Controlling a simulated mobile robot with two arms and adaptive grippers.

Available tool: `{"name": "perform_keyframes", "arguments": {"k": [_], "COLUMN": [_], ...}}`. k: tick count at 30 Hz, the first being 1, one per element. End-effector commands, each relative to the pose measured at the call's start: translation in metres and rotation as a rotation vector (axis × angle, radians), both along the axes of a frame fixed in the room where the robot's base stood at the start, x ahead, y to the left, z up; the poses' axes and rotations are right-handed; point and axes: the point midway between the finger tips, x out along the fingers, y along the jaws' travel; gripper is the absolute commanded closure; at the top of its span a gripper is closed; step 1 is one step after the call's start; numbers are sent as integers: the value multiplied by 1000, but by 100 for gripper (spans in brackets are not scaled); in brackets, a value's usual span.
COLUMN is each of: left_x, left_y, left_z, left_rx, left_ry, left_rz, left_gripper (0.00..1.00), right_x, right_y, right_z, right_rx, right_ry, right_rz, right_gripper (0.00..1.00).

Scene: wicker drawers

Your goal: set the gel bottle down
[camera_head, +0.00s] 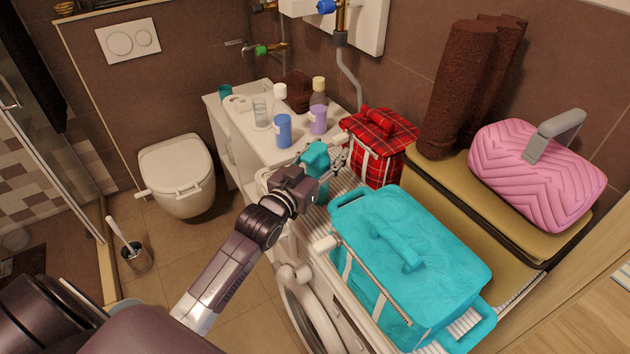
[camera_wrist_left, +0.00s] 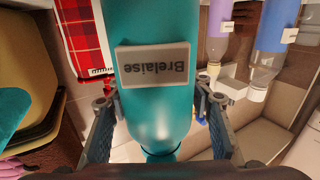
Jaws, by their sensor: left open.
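The teal gel bottle (camera_head: 316,157), with a pale "Brelaise" label, is at the near end of the white counter, left of the red plaid bag. It fills the middle of the left wrist view (camera_wrist_left: 150,120), where it appears upside down, like the bottles behind it. My left gripper (camera_head: 322,170) is at the bottle and hides part of it. Its fingers are open, one on each side of the bottle in the left wrist view (camera_wrist_left: 157,102). I cannot tell whether the bottle's base rests on a surface. My right gripper is not in view.
A blue bottle (camera_head: 283,131), a purple bottle (camera_head: 318,120) and a glass (camera_head: 260,113) stand on the counter behind. The red plaid bag (camera_head: 374,169) is right of the gripper. A large turquoise bag (camera_head: 440,255) lies in front, over the washing machine (camera_head: 309,315).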

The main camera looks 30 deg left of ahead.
Motion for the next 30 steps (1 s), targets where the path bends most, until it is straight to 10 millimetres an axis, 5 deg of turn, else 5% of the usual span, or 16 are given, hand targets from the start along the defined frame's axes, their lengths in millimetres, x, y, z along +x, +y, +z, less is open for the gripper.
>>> {"name": "perform_keyframes", "arguments": {"k": [2, 15, 30], "left_x": [0, -1, -1], "left_y": [0, 0, 0], "left_z": [0, -1, -1], "left_rx": [0, 0, -1], "left_ry": [0, 2, 2], "left_rz": [0, 0, 0], "left_gripper": [54, 100, 100], "right_x": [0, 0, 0], "right_y": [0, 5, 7], "right_z": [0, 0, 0], "right_rx": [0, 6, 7], "right_ry": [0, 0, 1], "right_rz": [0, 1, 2], "right_gripper": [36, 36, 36]}}
